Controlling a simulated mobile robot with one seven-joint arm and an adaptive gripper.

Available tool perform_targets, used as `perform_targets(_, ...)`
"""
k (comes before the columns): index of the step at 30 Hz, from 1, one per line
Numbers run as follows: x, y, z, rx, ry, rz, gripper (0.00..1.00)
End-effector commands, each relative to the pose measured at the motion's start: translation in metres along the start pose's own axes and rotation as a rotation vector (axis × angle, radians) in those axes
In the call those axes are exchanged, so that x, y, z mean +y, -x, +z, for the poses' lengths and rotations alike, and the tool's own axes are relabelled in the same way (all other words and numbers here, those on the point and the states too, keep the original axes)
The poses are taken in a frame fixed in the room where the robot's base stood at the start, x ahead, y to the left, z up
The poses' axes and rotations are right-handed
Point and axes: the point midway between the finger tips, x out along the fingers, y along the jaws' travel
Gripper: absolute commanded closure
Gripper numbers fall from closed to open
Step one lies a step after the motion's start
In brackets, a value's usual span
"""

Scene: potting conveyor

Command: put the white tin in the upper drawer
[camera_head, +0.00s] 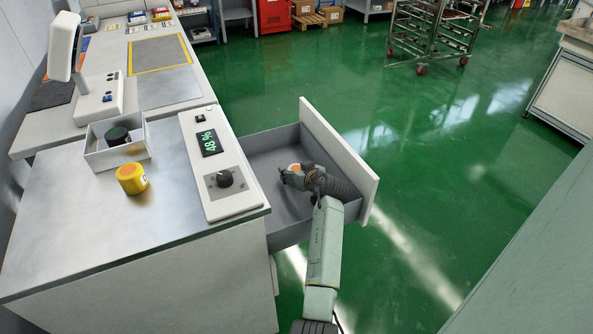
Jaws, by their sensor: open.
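The upper drawer (262,143) is pulled out from the right side of the counter, its grey inside showing. A small round thing, white with an orange patch (295,167), lies in the drawer; it appears to be the white tin, partly hidden by my gripper. My gripper (286,176) is over the drawer's inside, right beside that thing, with its jaws open. I cannot tell whether the fingers touch it.
A yellow tin (132,178) stands on the counter (75,220). A white open box (92,160) holds a dark green round thing (117,135). A control panel (222,196) with a knob and a green display lies beside the drawer. The drawer's tall front (338,150) rises right of my gripper.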

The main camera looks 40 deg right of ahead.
Motion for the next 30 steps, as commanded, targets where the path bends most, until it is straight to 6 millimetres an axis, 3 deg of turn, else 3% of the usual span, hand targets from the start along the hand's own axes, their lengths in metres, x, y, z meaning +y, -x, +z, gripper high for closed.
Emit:
perform_targets(5,0.0,0.003,-0.002,0.002,0.001,0.001,0.32)
perform_targets(19,0.0,0.07,-0.001,0.001,-0.001,0.0,0.32)
perform_targets(30,0.0,0.076,-0.002,0.0,0.001,-0.001,0.32)
